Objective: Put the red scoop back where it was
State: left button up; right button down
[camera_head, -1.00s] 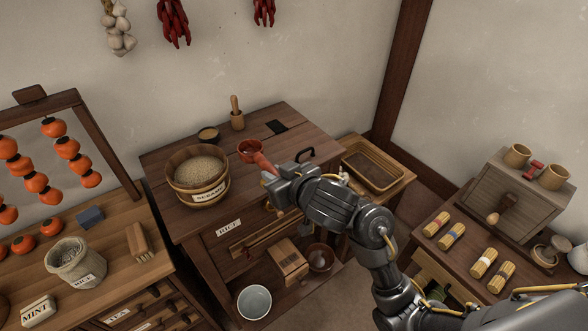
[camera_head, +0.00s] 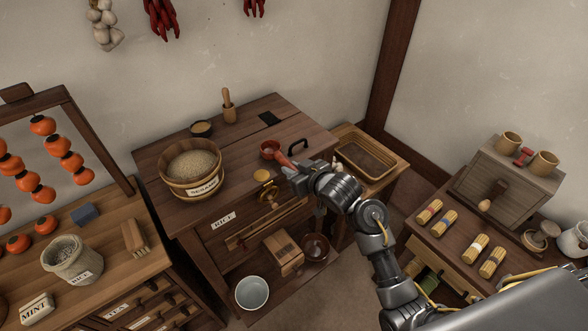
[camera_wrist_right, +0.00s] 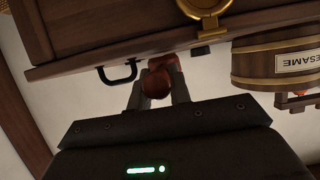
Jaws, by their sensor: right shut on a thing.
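The red scoop (camera_head: 269,150) is in my right gripper (camera_head: 290,168), its handle between the fingers and its bowl pointing left and away, over the right part of the quern table's top (camera_head: 235,140). Whether the bowl touches the wood is unclear. In the right wrist view the scoop's rounded red handle end (camera_wrist_right: 156,82) shows between the two fingers (camera_wrist_right: 155,92); its bowl is mostly hidden there. My left gripper is not in view.
On the table, the sesame tub (camera_head: 180,188) stands left, with a small dark bowl (camera_head: 201,129) and a wooden pestle (camera_head: 228,105) behind. A black handle (camera_head: 299,145) rises right of the scoop. A wooden tray (camera_head: 368,160) sits farther right.

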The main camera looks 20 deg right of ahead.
jog(key=shift+f, duration=0.2)
jog(key=shift+f, duration=0.2)
jog(key=c, duration=1.3)
grip_release()
jog(key=shift+r, duration=0.15)
jog(key=shift+s+d+r, duration=0.1)
jog(key=shift+s+d, duration=0.05)
jog(key=shift+s, duration=0.05)
jog(key=p+v, duration=0.1)
jog(key=v, duration=1)
jog(key=shift+s, duration=0.25)
